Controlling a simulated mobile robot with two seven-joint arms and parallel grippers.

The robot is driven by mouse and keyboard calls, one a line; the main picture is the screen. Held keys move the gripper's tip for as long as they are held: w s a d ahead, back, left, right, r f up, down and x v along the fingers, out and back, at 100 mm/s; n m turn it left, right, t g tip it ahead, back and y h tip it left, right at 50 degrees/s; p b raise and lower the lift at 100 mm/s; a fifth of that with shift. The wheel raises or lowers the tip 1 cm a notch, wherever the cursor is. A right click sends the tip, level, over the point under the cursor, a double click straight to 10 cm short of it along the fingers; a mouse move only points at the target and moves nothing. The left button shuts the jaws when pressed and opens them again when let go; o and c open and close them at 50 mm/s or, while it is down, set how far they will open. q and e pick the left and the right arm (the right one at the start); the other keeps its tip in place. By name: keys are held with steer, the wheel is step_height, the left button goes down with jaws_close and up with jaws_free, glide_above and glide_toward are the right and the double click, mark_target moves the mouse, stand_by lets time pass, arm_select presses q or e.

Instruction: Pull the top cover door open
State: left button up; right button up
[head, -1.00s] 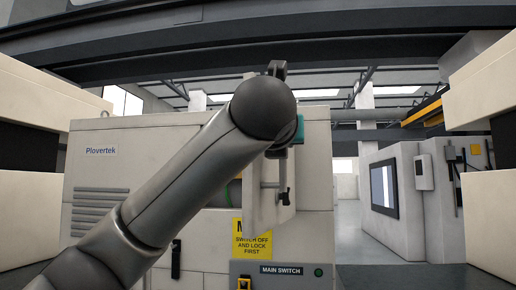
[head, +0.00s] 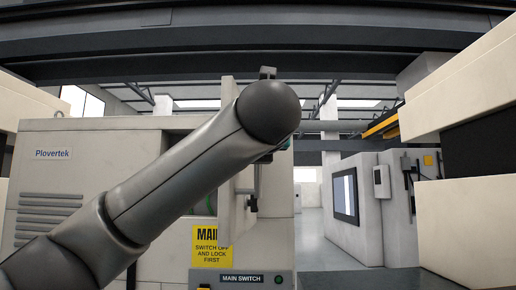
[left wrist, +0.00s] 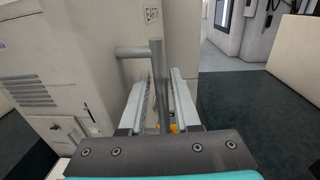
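The pale cover door (head: 231,208) stands out from the machine cabinet in the head view, seen at a steep angle. A thin upright bar (head: 257,186) shows at its right edge. My left arm crosses in front and hides the door's upper part and most of my left gripper. In the left wrist view, my left gripper (left wrist: 162,72) has its two fingers on either side of a grey vertical handle bar (left wrist: 157,58). Narrow gaps show beside the bar, so the fingers look open around it. My right gripper is in neither view.
The beige Plovertek cabinet (head: 85,165) has vent slots at left. A yellow warning sign (head: 211,247) and the main switch panel (head: 240,279) are below the door. A wall screen (head: 345,196) stands at right. Open floor (head: 317,255) lies between.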

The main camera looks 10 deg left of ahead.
arm_select(q)
steer(key=b+v, duration=0.5)
steer(key=v, duration=1)
steer(key=shift+b, duration=0.35)
steer(key=shift+s, duration=0.15)
